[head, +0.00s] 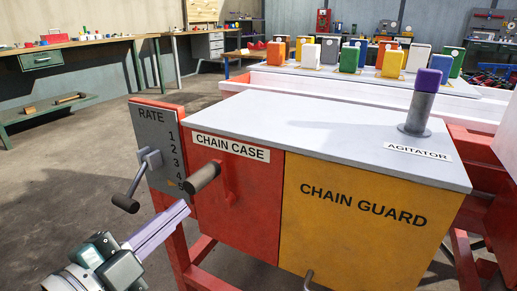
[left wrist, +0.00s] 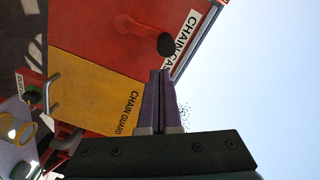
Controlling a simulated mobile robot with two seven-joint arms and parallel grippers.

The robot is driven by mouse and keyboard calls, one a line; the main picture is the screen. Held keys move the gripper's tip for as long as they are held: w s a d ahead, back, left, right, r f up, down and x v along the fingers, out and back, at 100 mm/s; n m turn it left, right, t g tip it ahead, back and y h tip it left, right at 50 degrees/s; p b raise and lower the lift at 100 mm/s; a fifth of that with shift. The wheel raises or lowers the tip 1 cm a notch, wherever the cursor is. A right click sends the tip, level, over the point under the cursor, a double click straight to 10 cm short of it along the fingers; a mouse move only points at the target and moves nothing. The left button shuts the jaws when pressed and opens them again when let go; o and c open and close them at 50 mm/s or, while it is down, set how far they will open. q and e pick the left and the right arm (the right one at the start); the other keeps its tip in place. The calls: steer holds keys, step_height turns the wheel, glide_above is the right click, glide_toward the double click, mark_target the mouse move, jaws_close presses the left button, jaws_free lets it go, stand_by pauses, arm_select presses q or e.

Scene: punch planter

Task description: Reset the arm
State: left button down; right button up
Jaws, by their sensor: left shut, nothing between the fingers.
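My left gripper (head: 182,209) comes in from the lower left in the head view, its purple fingers together with nothing between them. The shut fingers also show in the left wrist view (left wrist: 160,74). Their tips are in front of the red chain case panel (head: 235,210), below its dark handle knob (head: 203,178); whether they touch anything is unclear. The grey rate plate (head: 155,145), with a lever ending in a dark knob (head: 125,203), is left of the panel. My right gripper is not in view.
The yellow chain guard panel (head: 360,220) adjoins the chain case on the right. The grey machine top (head: 310,125) carries an upright agitator post (head: 420,105) with a purple tip. Several coloured boxes stand behind. Open floor (head: 60,200) lies to the left.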

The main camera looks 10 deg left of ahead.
arm_select(q)
step_height(320, 180, up, 9)
steer(key=s+a+n+g+y+p, duration=0.2)
steer(key=n+y+p, duration=0.25)
steer(key=p, duration=0.55)
steer(key=s+r+n+g+y+p, duration=0.1)
steer(key=s+r+n+g+p, duration=0.9)
steer(key=s+r+p, duration=1.1)
step_height(320, 180, up, 38)
steer(key=g+p, duration=0.1)
steer(key=p, duration=3.6)
steer(key=shift+d+f+m+p, duration=0.15)
steer(key=shift+f+m+p, duration=0.1)
steer(key=shift+m+p, duration=0.2)
